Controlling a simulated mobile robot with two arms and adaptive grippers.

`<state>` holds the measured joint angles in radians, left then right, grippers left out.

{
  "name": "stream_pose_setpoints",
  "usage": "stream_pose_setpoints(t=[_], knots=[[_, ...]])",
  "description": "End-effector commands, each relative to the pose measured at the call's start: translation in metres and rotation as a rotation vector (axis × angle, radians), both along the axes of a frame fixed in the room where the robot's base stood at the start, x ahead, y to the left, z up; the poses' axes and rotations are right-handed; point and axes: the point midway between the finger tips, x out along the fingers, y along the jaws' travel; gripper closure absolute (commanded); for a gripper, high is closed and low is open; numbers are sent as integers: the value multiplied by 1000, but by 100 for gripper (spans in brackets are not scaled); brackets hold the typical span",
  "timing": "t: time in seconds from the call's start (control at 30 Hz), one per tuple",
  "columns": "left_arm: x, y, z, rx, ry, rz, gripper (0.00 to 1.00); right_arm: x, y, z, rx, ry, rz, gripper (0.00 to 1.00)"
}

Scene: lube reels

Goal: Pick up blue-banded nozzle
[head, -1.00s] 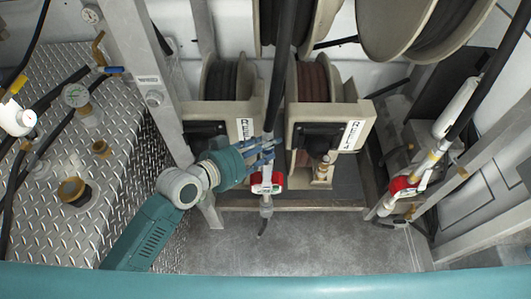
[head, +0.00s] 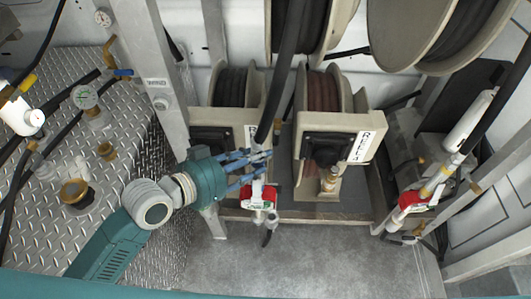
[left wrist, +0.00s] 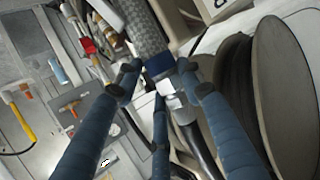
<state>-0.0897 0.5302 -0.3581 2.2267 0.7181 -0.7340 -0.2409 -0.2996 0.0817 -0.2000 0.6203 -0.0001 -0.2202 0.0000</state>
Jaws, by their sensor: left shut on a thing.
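The blue-banded nozzle (head: 258,197) has a red and white body and hangs in front of the reels. A black hose (head: 287,60) runs down to it from above. My left gripper (head: 262,160) is shut on it just above the red part, and the fingers hide much of its upper end. In the left wrist view the blue band (left wrist: 159,66) shows between the fingertips of my left gripper (left wrist: 160,80). My right gripper is in neither view.
Two reels in beige frames (head: 340,121) stand behind the nozzle. A second red and white nozzle with a yellow band (head: 413,200) is on the right. A diamond-plate tank (head: 130,120) with gauges and hoses fills the left. The floor (head: 330,260) in front is clear.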

Motion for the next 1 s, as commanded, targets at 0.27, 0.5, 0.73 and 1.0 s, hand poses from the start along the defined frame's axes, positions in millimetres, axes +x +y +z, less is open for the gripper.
stream_pose_setpoints(t=[0.27, 0.5, 0.73, 1.0], knots=[[-47, 46, -4, 6, -2, -3, 100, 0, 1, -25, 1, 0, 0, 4], [-71, 71, -2, 2, 0, 1, 100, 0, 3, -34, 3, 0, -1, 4], [-81, 81, 1, 0, -4, 0, 100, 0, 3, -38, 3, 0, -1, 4], [-83, 83, 2, -2, -5, -1, 100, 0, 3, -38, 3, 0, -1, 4]])
